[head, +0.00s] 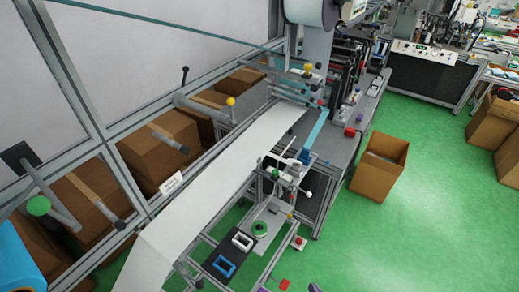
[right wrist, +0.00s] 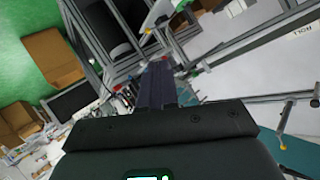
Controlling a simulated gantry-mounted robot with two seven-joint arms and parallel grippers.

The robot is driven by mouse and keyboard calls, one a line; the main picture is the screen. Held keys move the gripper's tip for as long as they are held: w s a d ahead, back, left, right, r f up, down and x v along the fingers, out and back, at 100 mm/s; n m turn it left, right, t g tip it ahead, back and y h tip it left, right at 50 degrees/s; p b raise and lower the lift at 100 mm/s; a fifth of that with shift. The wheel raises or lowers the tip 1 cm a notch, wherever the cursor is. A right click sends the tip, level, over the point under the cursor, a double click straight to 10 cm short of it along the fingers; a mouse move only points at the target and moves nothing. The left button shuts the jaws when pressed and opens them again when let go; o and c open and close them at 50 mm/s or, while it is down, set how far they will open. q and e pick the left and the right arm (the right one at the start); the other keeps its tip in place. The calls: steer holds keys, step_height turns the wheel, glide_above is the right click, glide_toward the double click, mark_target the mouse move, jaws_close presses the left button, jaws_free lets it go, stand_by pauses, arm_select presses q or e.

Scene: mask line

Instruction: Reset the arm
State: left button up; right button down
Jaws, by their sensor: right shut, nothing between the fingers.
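My right gripper (right wrist: 158,70) shows in the right wrist view, with its dark fingers together and nothing between them. It points away from the camera, and the machine frame and floor show beyond it. I cannot make out its fingertips clearly in the head view. My left gripper is not in either view. The mask line (head: 345,125) stands in the head view, with a long white sheet (head: 215,175) running down it toward the lower left.
An open cardboard box (head: 378,170) stands on the green floor (head: 420,230) right of the machine. Several closed boxes (head: 155,150) sit behind the metal frame at left. Blue and white frames (head: 224,264) lie on the dark plate at the front.

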steer(key=s+r+g+h+p, duration=0.1)
steer(key=s+r+p, duration=0.15)
steer(key=r, duration=0.35)
steer(key=s+d+r+n+g+p, duration=0.1)
steer(key=s+r+p, duration=0.15)
steer(key=r, duration=0.25)
steer(key=s+r+g+h+p, duration=0.1)
steer(key=s+r+p, duration=0.1)
steer(key=r+p, duration=0.3)
arm_select(q)
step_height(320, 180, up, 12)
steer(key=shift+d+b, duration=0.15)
steer(key=shift+b, duration=0.25)
arm_select(e)
steer(key=s+d+r+n+g+h, duration=0.1)
steer(key=s+d+r+n+g, duration=0.1)
steer(key=s+r+g, duration=0.3)
steer(key=shift+s+d+r+n+g, duration=0.45)
steer(key=shift+s+r, duration=0.6)
steer(key=shift+s, duration=0.95)
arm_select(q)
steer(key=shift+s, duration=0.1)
arm_select(e)
steer(key=shift+d, duration=0.1)
